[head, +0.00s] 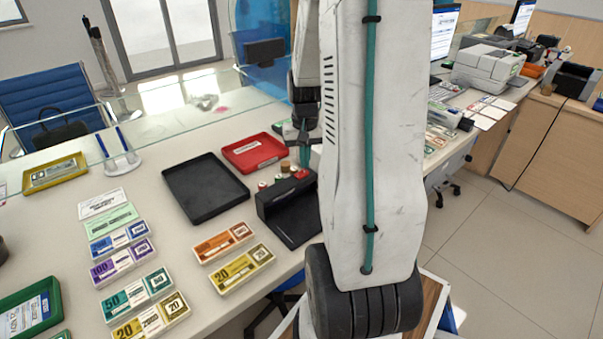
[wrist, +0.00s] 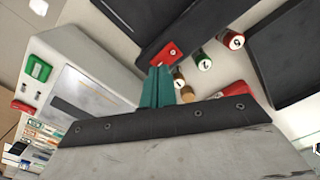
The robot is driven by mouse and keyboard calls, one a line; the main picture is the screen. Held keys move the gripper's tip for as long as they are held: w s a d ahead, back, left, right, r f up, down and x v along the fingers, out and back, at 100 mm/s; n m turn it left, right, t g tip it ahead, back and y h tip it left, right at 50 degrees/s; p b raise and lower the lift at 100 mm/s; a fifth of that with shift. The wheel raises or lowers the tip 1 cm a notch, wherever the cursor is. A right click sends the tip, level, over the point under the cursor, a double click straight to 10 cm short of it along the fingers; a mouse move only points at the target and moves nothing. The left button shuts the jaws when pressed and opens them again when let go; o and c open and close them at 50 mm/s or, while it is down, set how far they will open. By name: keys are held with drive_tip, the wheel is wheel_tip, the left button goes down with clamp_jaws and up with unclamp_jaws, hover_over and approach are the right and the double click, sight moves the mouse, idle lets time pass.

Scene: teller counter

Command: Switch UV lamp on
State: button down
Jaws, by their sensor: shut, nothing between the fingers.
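The black UV lamp (head: 287,207), a box with a hooded top and a dark flat base, stands at the counter's right edge in the head view, partly hidden behind my arm. In the wrist view, a red switch (wrist: 169,55) sits on a black bar that I take to be part of the lamp. My gripper (wrist: 157,70) has teal fingers, pressed together and empty. Their tips lie just beside the red switch in that view; I cannot tell whether they touch it. In the head view my gripper (head: 304,158) points down behind the lamp.
Several small rolls with coloured ends (wrist: 201,60) stand close to my fingers. A red tray (head: 253,151) and a black tray (head: 205,188) lie to the left. Banknote bundles (head: 130,285) cover the front left. A white machine with a green button (wrist: 38,68) is at the wrist view's left.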

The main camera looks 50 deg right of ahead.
sight(305, 172)
drive_tip(key=shift+f, duration=0.95)
idle(0.8)
drive_tip(key=shift+r, duration=3.55)
drive_tip(key=s+a+r+n, duration=0.3)
drive_tip(key=s+a+r, duration=0.1)
drive_tip(key=a, duration=0.6)
drive_tip(key=s+a+r+n+t, duration=0.1)
drive_tip(key=s+a+r, duration=0.3)
drive_tip(key=a, duration=0.6)
drive_tip(key=s+a+r+n, duration=0.4)
drive_tip(key=a, duration=0.6)
drive_tip(key=shift+s+a+r+n, duration=0.15)
drive_tip(key=shift+s+n, duration=0.15)
